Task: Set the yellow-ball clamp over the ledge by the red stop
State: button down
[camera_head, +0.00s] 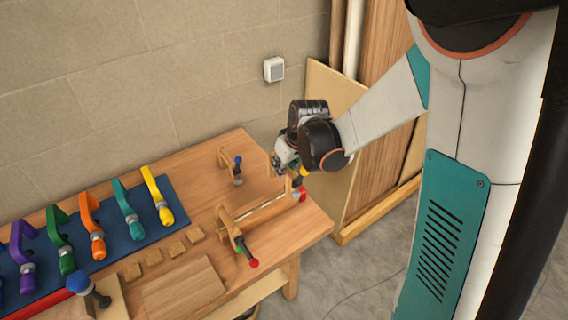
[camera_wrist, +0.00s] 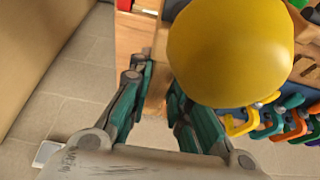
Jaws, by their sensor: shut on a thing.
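My gripper (camera_head: 287,160) is above the right end of the workbench, and its two fingers (camera_wrist: 158,88) also show in the wrist view. It is shut on the yellow-ball clamp, whose yellow ball (camera_wrist: 230,52) fills much of the wrist view's upper middle. The ball shows small below my gripper in the head view (camera_head: 300,177). A wooden part (camera_wrist: 160,45) shows between and beyond the fingers. A small red piece (camera_head: 301,195), which looks like the red stop, is just below the ball. Whether the clamp touches the ledge is hidden.
Another blue-ball tool (camera_head: 84,287) is at front left. Several coloured clamps lie on a blue mat (camera_head: 183,202). Boards (camera_head: 330,95) lean behind my arm.

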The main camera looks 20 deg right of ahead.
jog(key=shift+f, duration=0.5)
jog(key=shift+f+b, duration=0.6)
jog(key=shift+b, duration=0.2)
jog(key=shift+f+b, duration=1.85)
jog(key=shift+f, duration=0.3)
jog(key=shift+f, duration=0.25)
jog(key=shift+f+b, duration=1.6)
jog(key=shift+b, duration=0.05)
jog(key=shift+f+b, duration=0.2)
jog(key=shift+b, duration=0.1)
jog(key=c, duration=1.4)
grip_release()
jog(key=shift+r, duration=0.1)
